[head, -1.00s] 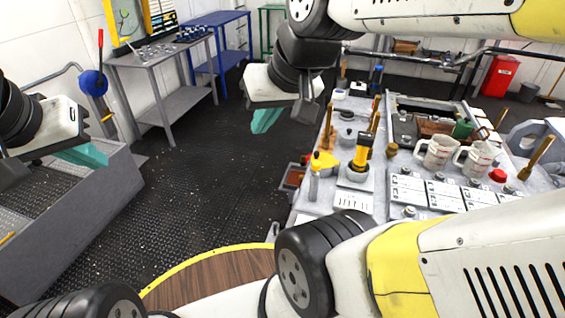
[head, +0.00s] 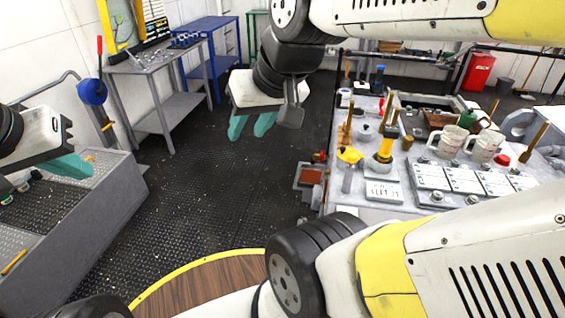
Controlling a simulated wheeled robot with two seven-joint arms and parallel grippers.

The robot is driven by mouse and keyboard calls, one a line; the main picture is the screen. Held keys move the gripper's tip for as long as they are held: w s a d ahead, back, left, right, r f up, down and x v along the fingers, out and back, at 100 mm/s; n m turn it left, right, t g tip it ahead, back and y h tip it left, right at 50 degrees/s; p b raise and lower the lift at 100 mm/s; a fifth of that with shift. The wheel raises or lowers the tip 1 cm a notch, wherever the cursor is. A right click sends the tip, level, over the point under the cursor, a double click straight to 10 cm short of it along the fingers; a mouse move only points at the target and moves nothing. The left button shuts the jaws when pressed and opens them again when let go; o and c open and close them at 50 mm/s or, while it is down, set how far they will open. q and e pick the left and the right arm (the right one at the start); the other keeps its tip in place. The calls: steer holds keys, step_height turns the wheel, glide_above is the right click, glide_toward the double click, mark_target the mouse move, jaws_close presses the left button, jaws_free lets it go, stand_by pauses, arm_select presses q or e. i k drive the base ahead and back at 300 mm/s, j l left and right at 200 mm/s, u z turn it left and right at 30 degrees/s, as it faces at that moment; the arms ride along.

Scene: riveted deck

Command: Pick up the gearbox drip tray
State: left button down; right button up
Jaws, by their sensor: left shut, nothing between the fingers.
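I cannot tell for certain which thing is the gearbox drip tray. A small grey-rimmed tray with a reddish-brown inside (head: 312,177) sits at the left side of the grey workbench (head: 352,208). A dark open recess holding brown things (head: 440,121) lies further back on that bench. My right gripper (head: 251,127) hangs over the dark floor, left of the bench and apart from both. Its two teal fingers show a gap, and nothing is between them. My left gripper (head: 75,165) is at the far left over a grey trough, shut and empty.
The bench carries a yellow-black lamp (head: 384,146), two white mugs (head: 449,142), wooden-handled tools and labelled plates (head: 462,180). The grey trough (head: 90,225) stands at left. A grey table (head: 160,62) and blue table (head: 215,65) stand behind. Open floor lies between.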

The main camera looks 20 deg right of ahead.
mark_target(310, 175)
steer(key=i+j+z, duration=0.1)
steer(key=j, duration=0.2)
steer(key=i+j+z, duration=0.1)
steer(key=i+j, duration=0.15)
steer(key=i+j+z, duration=0.1)
steer(key=j, duration=0.25)
steer(key=i+j+z, duration=0.1)
steer(key=j, duration=0.2)
steer(key=i+j+z, duration=0.2)
steer(key=i, duration=0.3)
steer(key=i+j+z, duration=0.15)
steer(key=i, duration=0.3)
steer(key=i+j+z, duration=0.2)
steer(key=i, duration=0.25)
steer(key=i+l+z, duration=0.1)
steer(key=i+l, duration=0.15)
steer(key=i, duration=0.2)
steer(key=i+l+z, duration=0.15)
steer(key=i, duration=0.3)
steer(key=i+l+z, duration=0.1)
steer(key=i+l, duration=0.2)
steer(key=i, duration=0.15)
